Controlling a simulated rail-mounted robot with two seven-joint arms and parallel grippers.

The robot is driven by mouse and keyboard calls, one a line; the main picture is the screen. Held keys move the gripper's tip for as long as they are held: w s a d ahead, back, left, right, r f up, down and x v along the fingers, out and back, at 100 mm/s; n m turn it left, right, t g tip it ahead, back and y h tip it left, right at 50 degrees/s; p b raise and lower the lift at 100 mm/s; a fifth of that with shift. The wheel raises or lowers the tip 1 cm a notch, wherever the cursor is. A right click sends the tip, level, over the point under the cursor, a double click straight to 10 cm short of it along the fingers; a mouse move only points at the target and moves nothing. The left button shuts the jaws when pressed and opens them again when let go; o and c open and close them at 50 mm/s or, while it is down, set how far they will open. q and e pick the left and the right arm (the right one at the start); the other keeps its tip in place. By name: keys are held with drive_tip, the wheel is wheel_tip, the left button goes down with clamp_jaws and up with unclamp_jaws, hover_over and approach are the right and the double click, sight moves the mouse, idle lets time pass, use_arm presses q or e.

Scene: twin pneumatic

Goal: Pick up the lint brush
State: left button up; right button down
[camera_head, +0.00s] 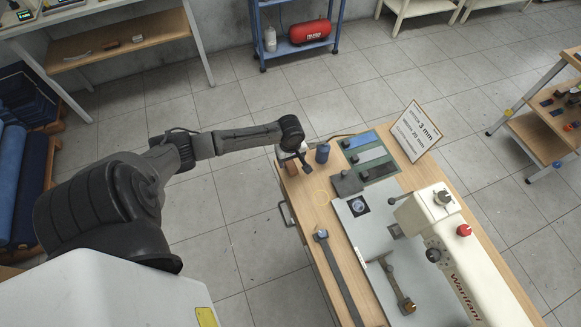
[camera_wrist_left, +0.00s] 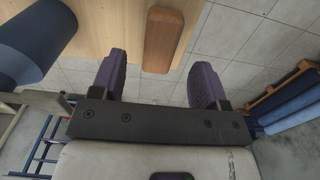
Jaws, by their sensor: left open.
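A brown wooden bar with rounded ends, which looks like the lint brush (camera_wrist_left: 162,40), lies at the edge of the wooden table in the left wrist view. It also shows in the head view as a small brown shape at the table's far left corner, partly covered by my gripper. My left gripper (camera_wrist_left: 157,75) is open, with its two purple-grey fingers on either side of the line of the bar and nothing between them. In the head view my left gripper (camera_head: 294,162) hangs over that corner. Bristles cannot be seen. My right gripper is not in view.
A dark blue cylinder (camera_head: 322,153) stands close by on the table. A sewing machine (camera_head: 445,235) and a sign (camera_head: 416,131) are further right. Floor lies beyond the edge.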

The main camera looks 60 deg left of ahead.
sight(291, 164)
use_arm(q)
drive_tip(key=shift+f+b, duration=0.35)
drive_tip(key=shift+f, duration=1.7)
drive_tip(key=shift+c, duration=0.3)
drive_tip(key=c, duration=1)
drive_tip(key=shift+r, duration=0.1)
drive_tip(key=shift+r, duration=0.55)
wheel_tip(291, 164, up, 3)
drive_tip(key=shift+f+p, duration=0.1)
drive_tip(key=shift+p, duration=0.45)
drive_tip(key=w+d+r+p, duration=0.1)
drive_tip(key=w+d+r, duration=0.3)
drive_tip(key=d+r, duration=0.3)
drive_tip(key=d, duration=0.4)
